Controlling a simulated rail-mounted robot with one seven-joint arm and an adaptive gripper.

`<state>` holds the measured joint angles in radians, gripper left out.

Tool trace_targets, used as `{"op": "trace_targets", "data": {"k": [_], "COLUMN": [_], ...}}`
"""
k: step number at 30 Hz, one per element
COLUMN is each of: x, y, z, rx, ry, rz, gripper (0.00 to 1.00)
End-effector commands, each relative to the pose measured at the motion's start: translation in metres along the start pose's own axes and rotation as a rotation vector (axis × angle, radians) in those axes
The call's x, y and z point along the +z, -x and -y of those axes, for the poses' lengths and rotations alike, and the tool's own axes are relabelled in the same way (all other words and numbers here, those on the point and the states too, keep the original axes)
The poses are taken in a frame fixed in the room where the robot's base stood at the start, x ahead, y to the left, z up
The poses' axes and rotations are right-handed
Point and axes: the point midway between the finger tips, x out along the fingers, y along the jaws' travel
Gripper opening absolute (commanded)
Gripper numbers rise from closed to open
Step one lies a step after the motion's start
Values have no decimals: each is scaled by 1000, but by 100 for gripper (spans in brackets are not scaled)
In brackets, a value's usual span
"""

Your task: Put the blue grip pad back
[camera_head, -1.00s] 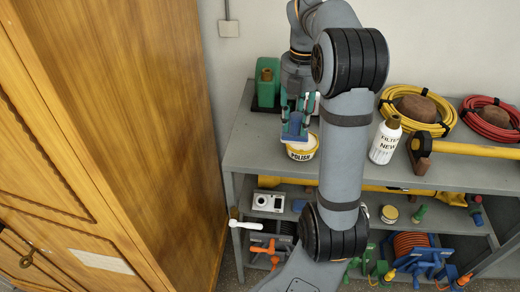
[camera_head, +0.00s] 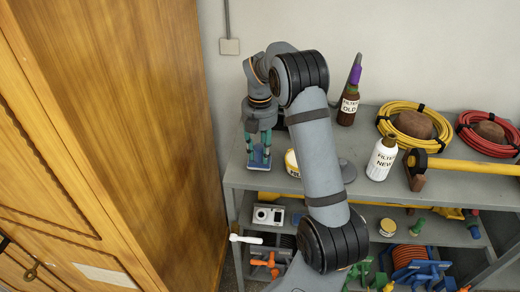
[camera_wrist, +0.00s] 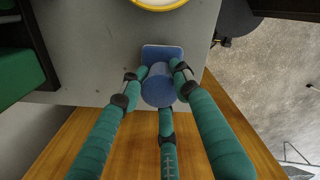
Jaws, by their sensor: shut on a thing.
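The blue grip pad (camera_head: 259,163) is a flat rectangular plate with a round knob on top. My gripper (camera_head: 260,150) has its teal fingers closed around that knob, over the left end of the grey shelf top (camera_head: 320,195). In the wrist view, the pad's blue plate (camera_wrist: 162,53) shows beyond the round knob (camera_wrist: 158,92), with fingertips on both sides and one below. The plate appears near the shelf's edge. I cannot tell whether it touches the top or hangs just above it.
A yellow polish can (camera_head: 291,163) stands right of the pad, partly hidden by my arm. A white filter bottle (camera_head: 382,158), a brown bottle (camera_head: 348,108) and yellow (camera_head: 400,108) and red coils (camera_head: 487,120) are farther right. A wooden cabinet (camera_head: 150,120) stands close on the left.

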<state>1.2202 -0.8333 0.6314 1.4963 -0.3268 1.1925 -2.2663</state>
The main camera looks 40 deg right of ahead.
Motion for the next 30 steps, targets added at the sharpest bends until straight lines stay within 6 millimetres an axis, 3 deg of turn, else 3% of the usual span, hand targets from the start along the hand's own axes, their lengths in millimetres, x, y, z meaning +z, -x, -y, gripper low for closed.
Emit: {"op": "trace_targets", "data": {"k": [16,17,26,30], "x": [0,0,0,1], "y": [-12,-11,-10,-10], "z": [0,0,0,0], "rx": [2,2,2,2], "ry": [0,-1,-1,-1], "rz": [1,1,1,1], "gripper": [9,31,49,50]}}
